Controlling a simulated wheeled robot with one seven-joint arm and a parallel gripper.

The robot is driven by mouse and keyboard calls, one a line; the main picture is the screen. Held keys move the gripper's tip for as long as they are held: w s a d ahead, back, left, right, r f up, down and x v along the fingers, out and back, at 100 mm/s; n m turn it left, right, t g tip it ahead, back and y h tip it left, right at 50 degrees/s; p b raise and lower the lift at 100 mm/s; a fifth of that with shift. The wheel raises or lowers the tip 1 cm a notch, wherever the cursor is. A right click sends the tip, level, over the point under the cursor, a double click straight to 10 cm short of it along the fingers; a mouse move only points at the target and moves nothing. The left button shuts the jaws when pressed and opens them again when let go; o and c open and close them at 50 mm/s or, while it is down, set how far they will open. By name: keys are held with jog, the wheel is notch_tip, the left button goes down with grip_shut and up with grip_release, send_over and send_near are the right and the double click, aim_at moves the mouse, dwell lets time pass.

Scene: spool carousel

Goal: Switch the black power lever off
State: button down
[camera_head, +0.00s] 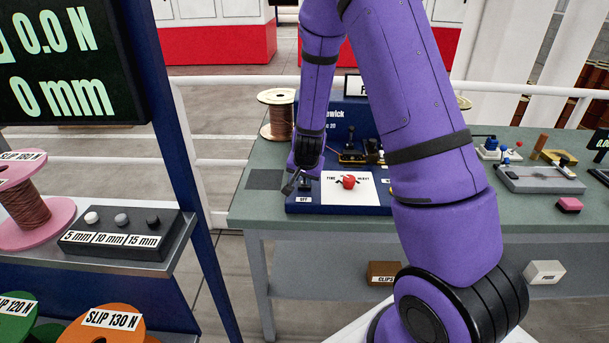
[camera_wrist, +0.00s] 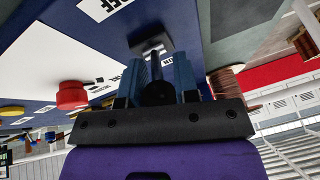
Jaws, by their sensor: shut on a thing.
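The black power lever (camera_wrist: 152,46) shows in the wrist view, rising from the blue panel (camera_wrist: 205,22) with its round end between my fingers. My gripper (camera_wrist: 157,78) is shut on it, one bluish finger on each side. In the head view my gripper (camera_head: 298,181) reaches down to the left end of the blue panel, just above a white label reading OFF (camera_head: 304,200). The lever is mostly hidden there by my gripper, and I cannot tell which way it is set.
A red button (camera_head: 348,182) stands on a white plate right of my gripper. A copper spool (camera_head: 277,116) stands behind. My purple arm covers the middle of the green bench (camera_head: 262,206). A shelf with 5, 10 and 15 mm buttons (camera_head: 120,230) is at left.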

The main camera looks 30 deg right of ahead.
jog(key=shift+s+a, duration=0.1)
dwell(0.6)
jog(key=c, duration=0.9)
grip_release()
jog(key=shift+o, duration=0.2)
jog(key=v, duration=1)
jog(key=shift+s+a+r, duration=0.15)
jog(key=shift+s+a, duration=0.05)
jog(key=shift+s, duration=0.2)
